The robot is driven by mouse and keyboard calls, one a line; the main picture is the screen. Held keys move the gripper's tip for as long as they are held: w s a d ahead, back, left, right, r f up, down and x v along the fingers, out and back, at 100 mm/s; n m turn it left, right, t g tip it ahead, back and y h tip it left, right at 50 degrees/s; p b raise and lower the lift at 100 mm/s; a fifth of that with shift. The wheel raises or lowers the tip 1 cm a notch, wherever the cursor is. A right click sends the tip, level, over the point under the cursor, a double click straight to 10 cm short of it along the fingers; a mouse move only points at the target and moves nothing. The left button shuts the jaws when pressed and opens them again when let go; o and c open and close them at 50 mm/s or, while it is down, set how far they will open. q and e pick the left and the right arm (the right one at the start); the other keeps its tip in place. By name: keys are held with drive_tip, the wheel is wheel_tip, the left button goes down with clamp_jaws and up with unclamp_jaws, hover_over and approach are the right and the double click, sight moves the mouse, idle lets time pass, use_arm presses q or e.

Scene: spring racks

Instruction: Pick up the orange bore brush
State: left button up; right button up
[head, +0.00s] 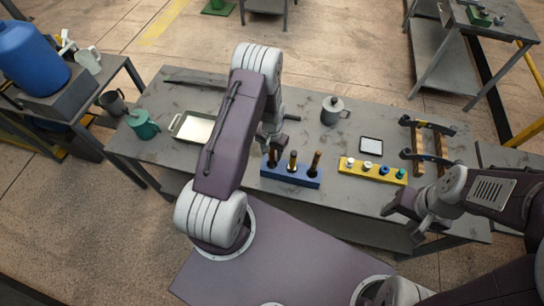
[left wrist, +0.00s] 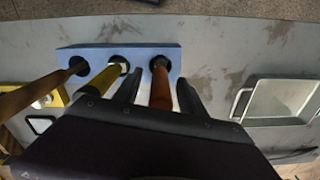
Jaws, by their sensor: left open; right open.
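The orange bore brush (left wrist: 160,85) stands in the right hole of the blue block (left wrist: 141,52) in the left wrist view. Its rusty-orange handle lies between the fingers of my left gripper (left wrist: 159,94), which is open around it. In the head view the brush (head: 272,158) is at the left end of the blue block (head: 290,181), partly hidden by my left gripper (head: 271,143). My right gripper (head: 404,220) is open and empty at the table's front right, away from the block.
A yellow-handled tool (head: 292,160) and a brown-handled tool (head: 314,162) stand in the same block. A yellow rack (head: 347,172) is to its right. A metal tray (head: 178,122), a teal mug (head: 142,124) and a grey lidded mug (head: 332,110) are on the table (head: 237,114).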

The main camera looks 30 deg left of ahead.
use_arm(q)
drive_tip(key=shift+f, duration=0.55)
drive_tip(key=shift+w+a+f, duration=0.1)
drive_tip(key=shift+f, duration=0.15)
clamp_jaws()
drive_tip(key=shift+r, duration=0.1)
drive_tip(key=shift+r, duration=0.3)
wheel_tip(320, 180, up, 8)
drive_tip(key=shift+r+b, duration=0.2)
drive_tip(key=shift+b, duration=1)
drive_tip(key=shift+r, duration=0.5)
